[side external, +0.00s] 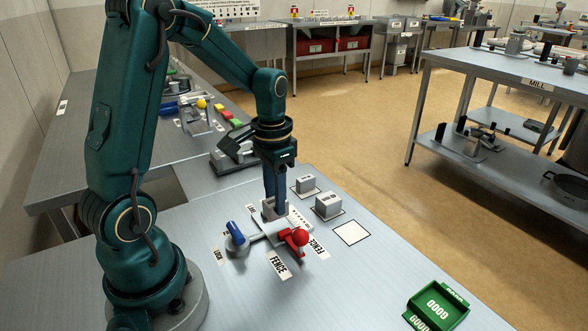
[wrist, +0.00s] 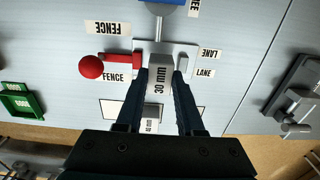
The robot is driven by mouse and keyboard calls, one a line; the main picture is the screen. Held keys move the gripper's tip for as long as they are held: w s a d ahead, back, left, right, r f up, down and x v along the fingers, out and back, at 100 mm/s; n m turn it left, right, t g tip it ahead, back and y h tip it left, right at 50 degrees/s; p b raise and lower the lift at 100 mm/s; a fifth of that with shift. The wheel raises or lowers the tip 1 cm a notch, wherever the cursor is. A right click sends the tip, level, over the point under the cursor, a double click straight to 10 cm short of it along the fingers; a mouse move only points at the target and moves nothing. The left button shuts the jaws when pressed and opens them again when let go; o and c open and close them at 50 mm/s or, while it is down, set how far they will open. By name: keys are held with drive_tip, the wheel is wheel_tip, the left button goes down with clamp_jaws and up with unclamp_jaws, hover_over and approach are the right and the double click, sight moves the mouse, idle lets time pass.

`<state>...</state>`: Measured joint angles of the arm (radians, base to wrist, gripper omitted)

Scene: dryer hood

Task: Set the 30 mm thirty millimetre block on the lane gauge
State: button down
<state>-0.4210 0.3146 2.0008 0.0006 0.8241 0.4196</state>
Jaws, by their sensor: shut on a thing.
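My gripper (side external: 274,207) points straight down over the lane gauge. In the wrist view its two dark fingers (wrist: 161,92) are shut on the sides of the grey 30 mm block (wrist: 160,77). The block is upright with its label showing. The lane gauge, a light grey plate (wrist: 186,47), lies under and beside the block. It has a red fence piece (side external: 290,250) with a red ball knob (side external: 300,236) and a blue-handled part (side external: 236,233). The block is over or against the plate; I cannot tell whether it touches it. The fingers hide part of the gauge.
Two grey blocks (side external: 328,205) (side external: 306,184) stand on outlined spots behind the gauge. A white outlined square (side external: 351,232) is empty. A dark fixture (side external: 235,148) stands at the back left.

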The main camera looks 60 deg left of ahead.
drive_tip(key=shift+f, duration=1.4)
drive_tip(key=shift+f, duration=0.15)
drive_tip(key=c, duration=0.5)
unclamp_jaws()
